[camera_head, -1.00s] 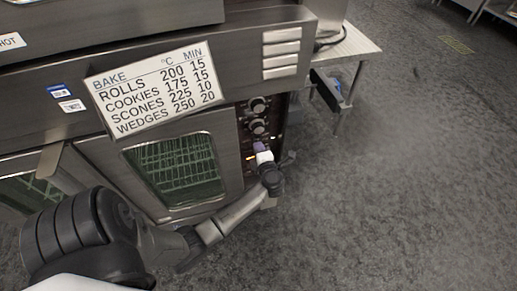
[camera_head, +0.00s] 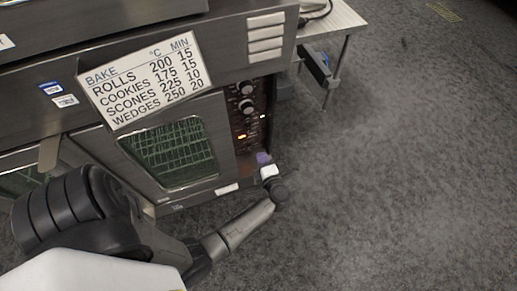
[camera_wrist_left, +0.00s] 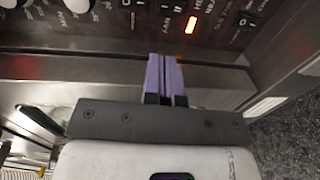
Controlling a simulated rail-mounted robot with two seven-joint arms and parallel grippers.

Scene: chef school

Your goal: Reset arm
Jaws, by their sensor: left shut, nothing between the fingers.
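My left gripper (camera_head: 264,159) is at the lower right corner of the oven front, just below the control panel. In the left wrist view its two purple fingers (camera_wrist_left: 164,75) are together with nothing between them. They point toward the oven control panel (camera_wrist_left: 170,20), and I cannot tell whether they touch the oven. My left arm (camera_head: 235,228) reaches in from the lower left. My right gripper is not in view.
The steel oven (camera_head: 215,130) has a glass door (camera_head: 170,152), knobs (camera_head: 246,105) and a lit orange indicator (camera_head: 242,137). A bake-times sign (camera_head: 140,82) hangs on it. A light-topped table (camera_head: 335,20) stands behind. Open grey floor (camera_head: 410,170) lies to the right.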

